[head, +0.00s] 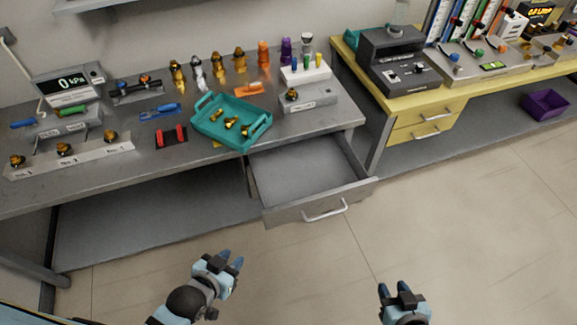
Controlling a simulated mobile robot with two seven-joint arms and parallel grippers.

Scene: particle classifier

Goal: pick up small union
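Several small brass fittings (231,122) lie in a teal tray (205,104) on the grey bench; they are too small to tell which is the small union. Other brass fittings stand along the back of the bench (177,73) and on the grey block at its left (64,150). My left gripper (231,260) is in front of the bench, low in the picture, with its blue fingers apart and nothing between them. My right gripper (394,289) is further right over the floor, its fingers apart and empty. Both are well away from the tray.
An open, empty drawer (300,172) juts from the bench below the tray. The floor in front is clear.

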